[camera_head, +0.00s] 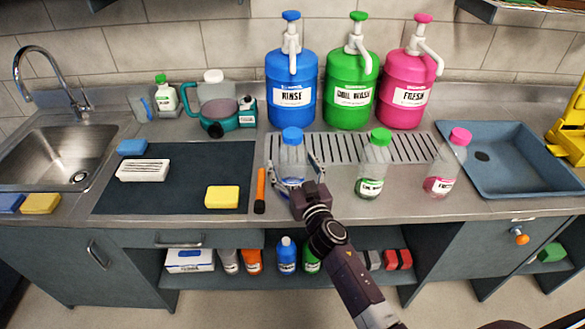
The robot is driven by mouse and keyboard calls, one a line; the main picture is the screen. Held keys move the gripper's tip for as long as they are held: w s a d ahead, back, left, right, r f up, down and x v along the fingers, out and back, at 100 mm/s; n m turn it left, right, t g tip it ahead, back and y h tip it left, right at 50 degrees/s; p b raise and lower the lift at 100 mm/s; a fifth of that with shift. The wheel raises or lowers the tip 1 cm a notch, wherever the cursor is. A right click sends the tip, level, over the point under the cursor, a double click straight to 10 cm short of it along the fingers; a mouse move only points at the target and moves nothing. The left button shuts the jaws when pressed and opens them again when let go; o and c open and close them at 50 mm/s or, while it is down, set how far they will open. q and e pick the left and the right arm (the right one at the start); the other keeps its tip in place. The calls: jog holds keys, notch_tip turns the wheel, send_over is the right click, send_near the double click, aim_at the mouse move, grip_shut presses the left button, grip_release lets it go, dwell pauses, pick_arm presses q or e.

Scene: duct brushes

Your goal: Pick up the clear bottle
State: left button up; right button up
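A clear bottle with a blue cap (292,137) stands upright on the steel counter, at the left end of the slotted drain grate. My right gripper (294,168) reaches it from the front, with one finger on each side of its body. The fingers look spread, with small gaps to the bottle; its lower part is partly hidden by the gripper. Two similar clear bottles stand to the right: one with a green cap and some green liquid (373,168), one with a pink cap and some pink liquid (446,166). My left gripper is not in view.
Large blue (291,93), green (350,95) and pink (407,92) pump jugs stand behind the grate (400,148). An orange-and-black tool (260,188) lies just left of the gripper. A dark mat (185,182) holds sponges and a brush. A blue tray (515,172) is at right.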

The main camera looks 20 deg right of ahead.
jog(key=c, duration=1.4)
jog(key=shift+r, duration=0.1)
